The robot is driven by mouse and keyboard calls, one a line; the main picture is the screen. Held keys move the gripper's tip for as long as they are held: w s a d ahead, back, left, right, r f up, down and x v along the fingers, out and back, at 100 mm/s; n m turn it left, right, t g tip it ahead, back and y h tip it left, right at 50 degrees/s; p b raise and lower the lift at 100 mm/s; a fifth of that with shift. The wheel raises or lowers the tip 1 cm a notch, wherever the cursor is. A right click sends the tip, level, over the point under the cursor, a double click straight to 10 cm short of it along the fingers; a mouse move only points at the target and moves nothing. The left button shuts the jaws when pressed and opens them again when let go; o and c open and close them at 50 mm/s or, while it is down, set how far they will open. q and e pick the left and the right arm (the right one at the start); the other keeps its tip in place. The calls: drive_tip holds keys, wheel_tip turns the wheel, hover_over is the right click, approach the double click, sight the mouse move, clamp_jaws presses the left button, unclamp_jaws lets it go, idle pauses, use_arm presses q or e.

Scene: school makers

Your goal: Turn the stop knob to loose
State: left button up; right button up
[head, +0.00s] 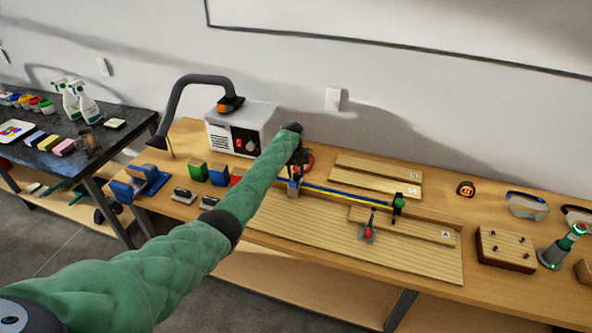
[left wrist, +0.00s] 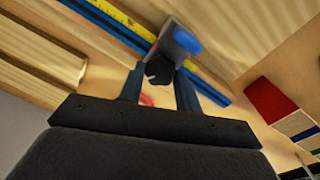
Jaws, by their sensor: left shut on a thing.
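My left gripper (head: 298,172) reaches down over the left part of the rail (head: 345,196) with its yellow scale. In the left wrist view the fingers of the left gripper (left wrist: 158,86) are shut on a dark knob (left wrist: 159,69). The knob sits on a grey stop block (left wrist: 172,38) with a blue part, at the blue-edged rail (left wrist: 112,26). In the head view the stop block (head: 294,188) shows below the gripper, and the knob is hidden. How far the knob is turned cannot be told. My right gripper is not in view.
A block with a green knob (head: 398,203) stands at the rail's right end. A red-handled clamp (head: 368,232) sits on the wooden board (head: 330,246). Wooden boards (head: 375,178) lie behind the rail. Coloured blocks (head: 218,175) and a white box (head: 238,130) stand left.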

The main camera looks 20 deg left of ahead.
use_arm(q)
drive_tip(key=shift+w+r+n+p, duration=0.15)
drive_tip(key=shift+n+p, duration=0.25)
drive_tip(key=shift+n, duration=0.7)
drive_tip(key=o, duration=1)
drive_tip(key=shift+c, duration=0.2)
